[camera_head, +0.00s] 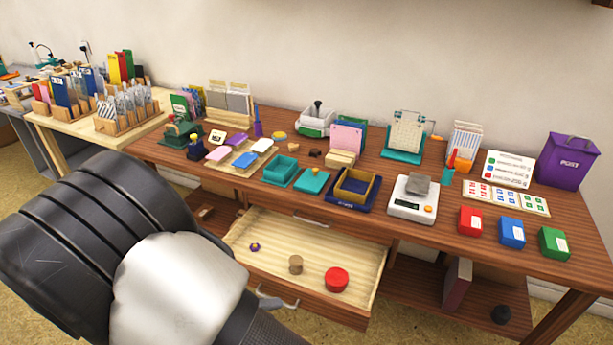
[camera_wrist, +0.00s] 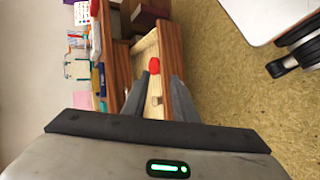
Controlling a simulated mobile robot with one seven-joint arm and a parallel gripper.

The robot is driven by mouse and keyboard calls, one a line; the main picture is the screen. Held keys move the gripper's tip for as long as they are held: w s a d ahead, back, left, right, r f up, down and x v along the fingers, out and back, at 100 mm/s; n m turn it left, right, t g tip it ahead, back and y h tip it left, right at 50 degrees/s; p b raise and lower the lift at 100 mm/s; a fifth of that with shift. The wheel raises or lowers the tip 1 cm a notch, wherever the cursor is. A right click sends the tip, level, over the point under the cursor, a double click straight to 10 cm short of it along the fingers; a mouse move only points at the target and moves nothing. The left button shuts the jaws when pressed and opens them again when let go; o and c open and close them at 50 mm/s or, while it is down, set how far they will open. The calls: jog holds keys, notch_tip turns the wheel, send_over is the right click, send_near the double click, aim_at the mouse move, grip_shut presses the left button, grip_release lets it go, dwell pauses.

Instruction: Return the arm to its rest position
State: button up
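My arm, with thick black and white links, fills the lower left of the head view. My gripper (camera_wrist: 161,76) shows in the wrist view with its two grey fingers apart and nothing held between them. It points towards the open wooden drawer (camera_wrist: 143,47), which also shows in the head view (camera_head: 318,262). Beyond the fingertips a red round tin (camera_wrist: 154,65) lies in the drawer. In the head view my fingers cannot be told clearly from a grey metal piece by the drawer front.
The pulled-out drawer holds a red tin (camera_head: 336,279), a cork-like cylinder (camera_head: 296,264) and a small purple item (camera_head: 254,246). The desk above is crowded, with a scale (camera_head: 411,207), a blue tray (camera_head: 335,201) and a purple post box (camera_head: 567,161). The floor (camera_wrist: 225,75) beside the desk is mostly bare.

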jog(key=d+r+m+g+y, duration=0.5)
jog(key=d+r, duration=0.8)
jog(key=r, duration=0.2)
jog(key=s+d+r+m+t+y, duration=0.35)
jog(key=s+d+r+y, duration=0.2)
jog(key=d+r, duration=0.6)
notch_tip(320, 180, up, 24)
jog(key=a+p, duration=0.1)
jog(key=p, duration=2.2)
jog(key=shift+s+a+r+n+h+p, duration=0.25)
jog(key=shift+s+n+h+p, duration=0.1)
jog(key=shift+h, duration=0.1)
jog(key=shift+t, duration=0.25)
